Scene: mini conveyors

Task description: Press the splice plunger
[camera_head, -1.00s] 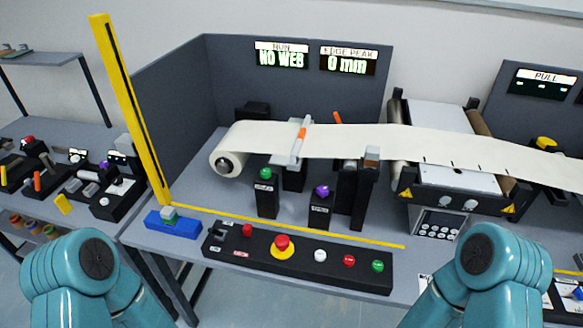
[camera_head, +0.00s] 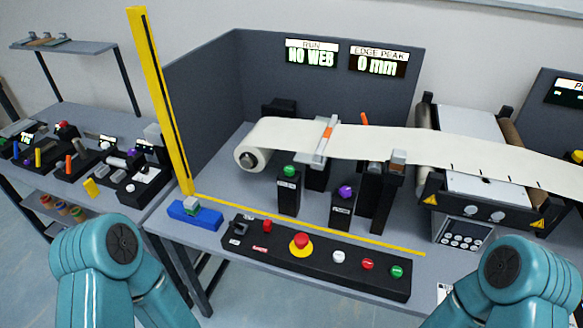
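Two black posts with knobs stand on the table in front of the white web. One has a green knob (camera_head: 289,171) and one has a purple knob (camera_head: 346,191). Their labels are too small to read, so I cannot tell which is the splice plunger. The white web (camera_head: 400,148) runs from a roll (camera_head: 250,158) on the left over a grey bar with an orange part (camera_head: 326,134) to the rollers on the right. Only teal links of my two arms show at the bottom corners; both grippers are out of view.
A black control panel (camera_head: 318,267) with a red mushroom button (camera_head: 301,242) lies along the front edge. A yellow post (camera_head: 160,100) stands at the left, and a yellow line (camera_head: 310,226) crosses the table. A blue block (camera_head: 194,215) sits at the left corner. A screen (camera_head: 311,53) reads NO WEB.

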